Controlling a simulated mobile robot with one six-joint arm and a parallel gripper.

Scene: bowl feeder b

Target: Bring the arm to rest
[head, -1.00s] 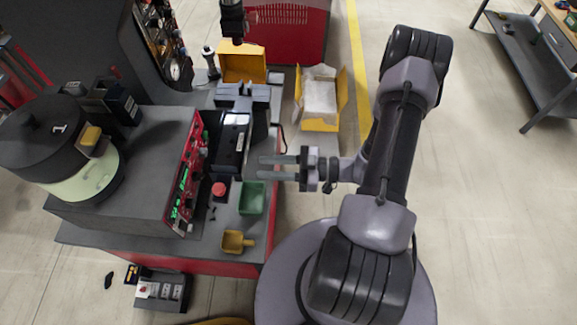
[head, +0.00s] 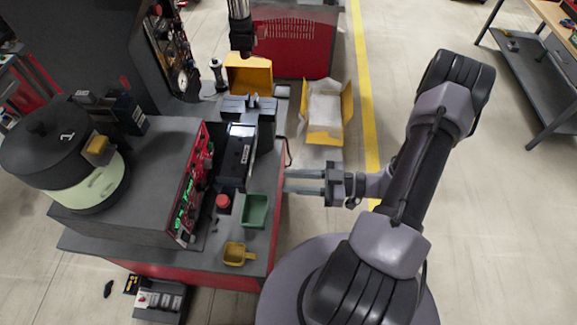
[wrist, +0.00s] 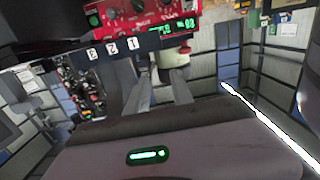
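My gripper (head: 289,181) is at the right edge of the workbench (head: 215,279) in the head view, pointing left. Its two fingers are parallel with a gap between them, and nothing shows in the gap. In the wrist view the fingers (wrist: 160,78) also stand apart and empty. My arm (head: 410,170) is bent, rising from the round base to an elbow at the upper right, with the wrist reaching back left.
On the bench are a bowl feeder (head: 62,150), a red control panel (head: 192,185), a green bin (head: 255,211) and a yellow scoop (head: 238,254). An open yellow carton (head: 325,112) lies behind the gripper. The floor to the right is clear up to a table (head: 532,75).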

